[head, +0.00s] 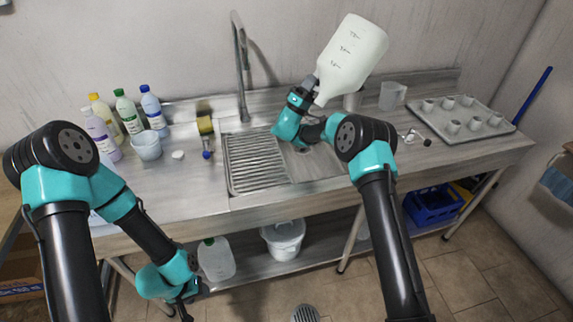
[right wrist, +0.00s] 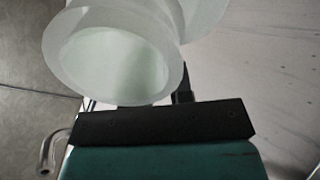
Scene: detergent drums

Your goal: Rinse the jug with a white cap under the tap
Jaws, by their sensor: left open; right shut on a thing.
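A large translucent white jug (head: 352,58) is held up right of the tap (head: 240,65), tilted steeply with its neck down and to the left. My right gripper (head: 311,90) is shut on it near the neck. In the right wrist view the jug's round mouth (right wrist: 115,62) is open, with no cap on it. A small white round piece (head: 178,155), possibly a cap, lies on the counter. The sink (head: 310,165) is partly hidden behind my right arm. My left gripper (head: 185,305) is open and empty, low in front of the counter.
Several detergent bottles (head: 128,112) and a white measuring cup (head: 146,146) stand at the left of the counter. A clear jug (head: 391,96) and a tray with small cups (head: 490,121) are at the right. Another jug (head: 216,262) and a bucket (head: 283,242) sit below.

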